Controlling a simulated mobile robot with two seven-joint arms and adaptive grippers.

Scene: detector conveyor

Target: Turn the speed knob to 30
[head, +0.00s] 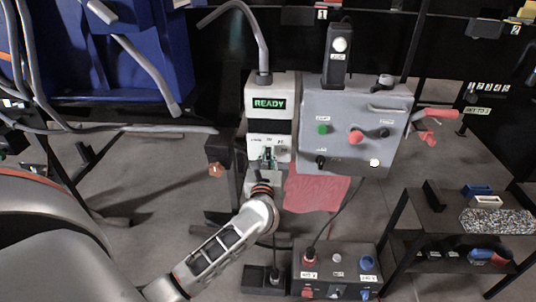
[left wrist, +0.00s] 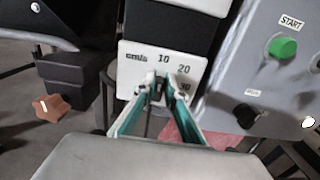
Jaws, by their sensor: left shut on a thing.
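The speed knob (left wrist: 156,95) is a small dark knob on a white plate (left wrist: 138,62) marked "cm/s", 10, 20 and 30. The plate is on the front of a light box under a green READY display (head: 269,104). My left gripper (left wrist: 160,88) is shut on the knob, its two teal-lined fingers on either side. In the head view the left gripper (head: 267,158) reaches the box from below and hides the knob. The fingers hide much of the knob, so I cannot tell exactly where it points. The 30 mark (left wrist: 184,86) is partly covered by the right finger.
A grey control box (head: 355,115) with a green START button (left wrist: 284,47), a red button (head: 356,137) and a black knob (left wrist: 247,114) stands close to the right. A brown star-shaped handle (left wrist: 50,108) is to the left. A switch box (head: 335,258) sits below, and a black shelf (head: 450,215) at right.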

